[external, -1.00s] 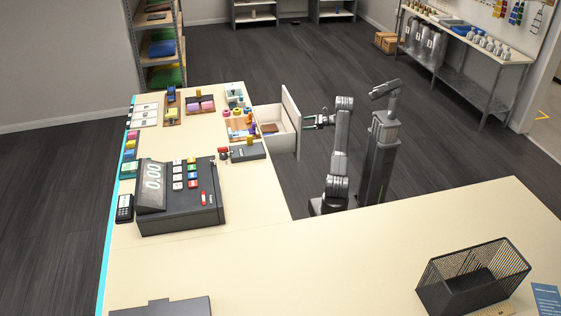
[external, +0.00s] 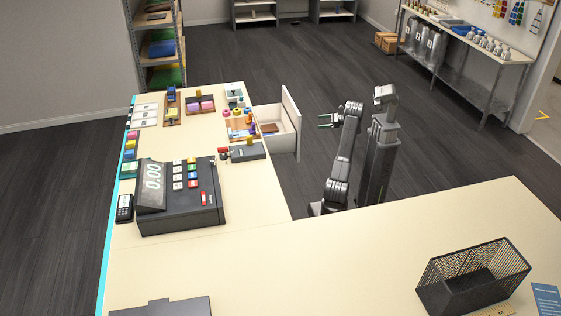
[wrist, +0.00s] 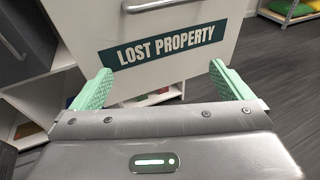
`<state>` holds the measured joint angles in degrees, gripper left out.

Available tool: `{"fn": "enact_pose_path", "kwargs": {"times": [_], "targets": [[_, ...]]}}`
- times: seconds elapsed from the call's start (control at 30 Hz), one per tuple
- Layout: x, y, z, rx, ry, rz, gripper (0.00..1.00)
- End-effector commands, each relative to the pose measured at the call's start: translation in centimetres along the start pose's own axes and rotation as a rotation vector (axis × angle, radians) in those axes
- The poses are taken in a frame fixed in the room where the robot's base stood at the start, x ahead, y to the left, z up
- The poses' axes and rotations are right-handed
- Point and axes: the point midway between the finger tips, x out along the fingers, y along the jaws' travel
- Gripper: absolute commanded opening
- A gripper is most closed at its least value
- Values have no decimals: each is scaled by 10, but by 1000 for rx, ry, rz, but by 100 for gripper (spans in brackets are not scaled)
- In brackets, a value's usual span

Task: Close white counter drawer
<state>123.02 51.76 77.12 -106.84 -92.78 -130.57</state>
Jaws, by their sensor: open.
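The white counter drawer (external: 279,123) stands pulled out from the counter's right side, with a brown item inside it. Its front panel (external: 291,122) faces my arm. In the wrist view the white front (wrist: 205,14) fills the upper middle, with a "LOST PROPERTY" label (wrist: 165,46) and part of a metal handle (wrist: 147,4) at the top edge. My gripper (external: 325,121) is to the right of the drawer front, apart from it. Its green fingers (wrist: 160,85) are spread wide with nothing between them, below the label in the wrist view.
The cream counter (external: 255,200) carries a cash register (external: 178,195) and small goods. A grey front with a handle (wrist: 15,50) is left of the drawer. Shelving (external: 160,50) stands at the back. Dark floor (external: 300,60) is clear behind the drawer.

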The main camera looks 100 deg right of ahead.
Motion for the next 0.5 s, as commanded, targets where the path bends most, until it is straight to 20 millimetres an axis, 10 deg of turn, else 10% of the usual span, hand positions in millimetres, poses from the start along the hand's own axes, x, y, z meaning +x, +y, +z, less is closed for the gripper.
{"fn": "enact_pose_path", "kwargs": {"times": [0.5], "targets": [[3,-2,0,116,-9,-8,0]]}}
